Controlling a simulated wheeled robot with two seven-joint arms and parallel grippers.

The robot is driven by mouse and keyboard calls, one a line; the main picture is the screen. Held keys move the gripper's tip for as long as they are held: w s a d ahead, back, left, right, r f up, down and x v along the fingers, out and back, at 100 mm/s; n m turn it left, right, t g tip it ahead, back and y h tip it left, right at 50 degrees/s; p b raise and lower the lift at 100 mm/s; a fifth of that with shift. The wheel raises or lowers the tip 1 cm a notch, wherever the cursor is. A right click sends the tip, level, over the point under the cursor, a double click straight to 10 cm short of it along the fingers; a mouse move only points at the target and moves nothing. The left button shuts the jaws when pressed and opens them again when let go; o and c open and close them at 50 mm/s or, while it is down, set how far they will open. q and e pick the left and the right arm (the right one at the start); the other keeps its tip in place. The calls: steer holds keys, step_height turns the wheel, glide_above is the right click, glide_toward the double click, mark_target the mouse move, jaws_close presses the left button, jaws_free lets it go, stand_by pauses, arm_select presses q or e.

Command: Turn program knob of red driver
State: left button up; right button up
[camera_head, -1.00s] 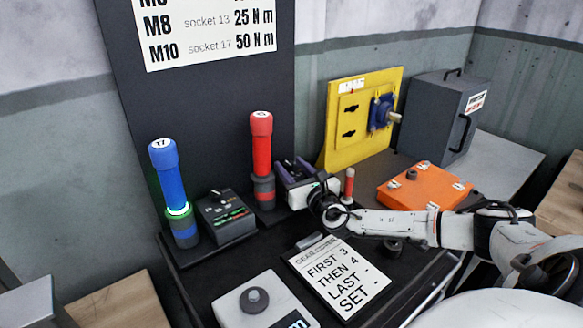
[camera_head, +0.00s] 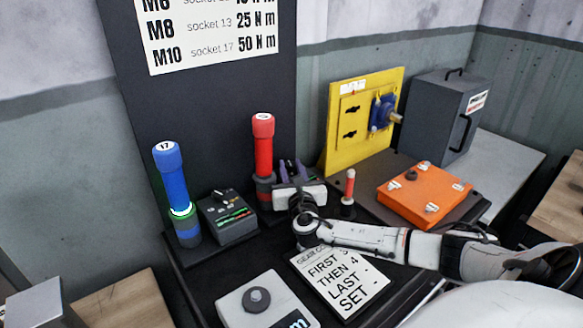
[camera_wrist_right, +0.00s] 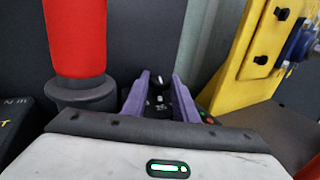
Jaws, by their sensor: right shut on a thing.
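The red driver (camera_head: 263,150) stands upright in a dark holder at the back of the bench; it is also large at the left of the right wrist view (camera_wrist_right: 76,40). My right gripper (camera_head: 289,170) is just right of it, over a dark control box (camera_wrist_right: 157,101) mostly hidden by the gripper. Its purple fingers (camera_wrist_right: 160,95) stand either side of the box's program knob (camera_wrist_right: 159,81), which has a white mark. The gripper is shut on this knob. The knob's exact setting is too small to read. My left gripper is not in view.
The blue driver (camera_head: 172,180) and its control box (camera_head: 228,215) stand to the left.

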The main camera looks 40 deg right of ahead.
steer(key=shift+r, duration=0.1)
steer(key=o, duration=0.9)
steer(key=shift+o, duration=0.2)
steer(key=v, duration=1)
steer(key=shift+s+a, duration=0.1)
steer(key=shift+s, duration=0.05)
